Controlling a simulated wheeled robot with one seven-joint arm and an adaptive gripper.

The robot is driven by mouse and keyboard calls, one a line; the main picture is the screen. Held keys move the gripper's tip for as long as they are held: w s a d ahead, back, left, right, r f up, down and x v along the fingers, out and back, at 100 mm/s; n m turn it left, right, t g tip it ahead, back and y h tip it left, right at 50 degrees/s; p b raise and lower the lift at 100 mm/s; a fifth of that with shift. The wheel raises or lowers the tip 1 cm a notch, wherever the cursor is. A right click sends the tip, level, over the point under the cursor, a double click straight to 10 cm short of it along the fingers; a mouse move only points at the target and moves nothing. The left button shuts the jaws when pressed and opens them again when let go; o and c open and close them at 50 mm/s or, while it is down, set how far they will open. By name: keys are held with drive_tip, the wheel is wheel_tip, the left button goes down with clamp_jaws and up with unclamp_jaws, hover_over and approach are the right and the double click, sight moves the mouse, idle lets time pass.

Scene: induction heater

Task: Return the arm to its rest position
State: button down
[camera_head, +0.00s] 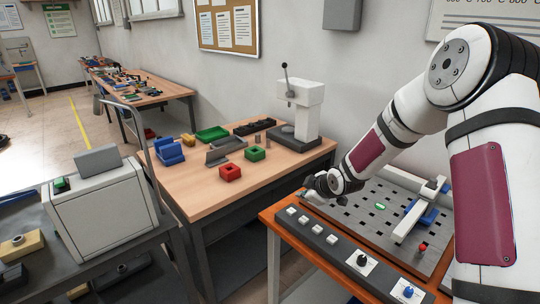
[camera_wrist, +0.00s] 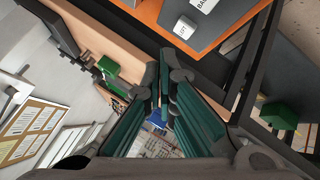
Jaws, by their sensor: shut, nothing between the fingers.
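My arm reaches in from the right of the head view, with its wrist bent low over the left end of the perforated panel. My gripper (camera_head: 308,192) is small there and points left, toward the gap beside the wooden table. In the wrist view my gripper (camera_wrist: 166,75) shows two dark fingers with green pads, brought together at the tips. Nothing shows between them. The fingertips appear clear of any surface.
The orange-edged bench (camera_head: 268,218) with white buttons and knobs lies below my arm. The wooden table (camera_head: 190,190) holds a red block (camera_head: 230,173), a green block (camera_head: 255,153) and a white press (camera_head: 305,105). A grey-white box machine (camera_head: 100,215) stands at left.

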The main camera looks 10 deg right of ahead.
drive_tip(key=s+d+r+m+g+h, duration=0.1)
drive_tip(key=s+r+m+h, duration=0.15)
drive_tip(key=s+r, duration=0.75)
drive_tip(key=s+d+r+m+g+h, duration=0.15)
drive_tip(key=s+r+m, duration=0.25)
drive_tip(key=s+r, duration=0.6)
drive_tip(key=s+a+r+m, duration=0.1)
drive_tip(key=s+r+m, duration=0.1)
drive_tip(key=s, duration=0.9)
drive_tip(key=s+r+m+y, duration=0.1)
drive_tip(key=s+m, duration=0.3)
drive_tip(key=s, duration=0.7)
drive_tip(key=shift+s+a+r+g, duration=0.2)
drive_tip(key=shift+a+r+g, duration=0.2)
drive_tip(key=shift+r, duration=0.2)
